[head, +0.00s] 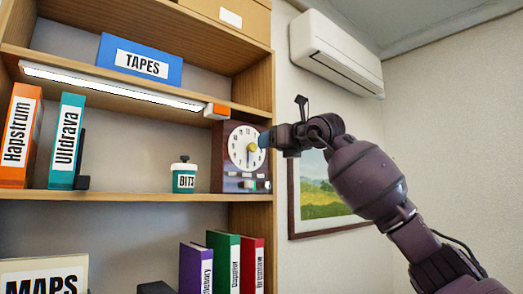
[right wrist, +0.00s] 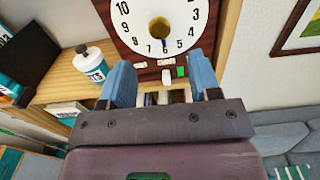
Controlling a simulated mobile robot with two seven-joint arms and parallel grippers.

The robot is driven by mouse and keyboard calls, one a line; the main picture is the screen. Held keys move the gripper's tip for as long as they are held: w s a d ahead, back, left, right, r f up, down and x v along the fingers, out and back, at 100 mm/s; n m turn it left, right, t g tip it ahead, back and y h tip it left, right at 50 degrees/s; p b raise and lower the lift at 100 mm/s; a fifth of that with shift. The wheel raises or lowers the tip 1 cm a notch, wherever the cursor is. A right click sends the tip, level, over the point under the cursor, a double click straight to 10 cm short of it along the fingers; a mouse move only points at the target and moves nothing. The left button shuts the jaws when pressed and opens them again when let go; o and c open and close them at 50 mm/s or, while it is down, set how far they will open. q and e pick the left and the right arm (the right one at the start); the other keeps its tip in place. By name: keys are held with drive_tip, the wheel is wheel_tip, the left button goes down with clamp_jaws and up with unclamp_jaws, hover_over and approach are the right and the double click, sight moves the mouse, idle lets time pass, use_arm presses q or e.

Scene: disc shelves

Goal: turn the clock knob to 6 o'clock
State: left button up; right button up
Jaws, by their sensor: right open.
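The clock (head: 233,180) is a dark brown box with a white numbered dial, standing on the middle shelf at its right end. In the right wrist view the clock's brass knob (right wrist: 159,27) sits at the dial's centre, and a small dark pointer mark shows below it by the 6. My right gripper (head: 266,140) is in front of the dial's right side. In the right wrist view its two blue fingers (right wrist: 161,62) are spread apart, with the knob beyond them and nothing between them. My left gripper is not in view.
A white and teal jar (head: 184,181) labelled BITS stands left of the clock. An orange-ended light bar (head: 110,86) runs under the shelf above. Binders (head: 66,140) stand at the left. A framed picture (head: 292,200) hangs on the wall right of the shelves.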

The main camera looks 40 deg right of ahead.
drive_tip(key=shift+s+d, duration=0.1)
drive_tip(key=shift+s, duration=1.3)
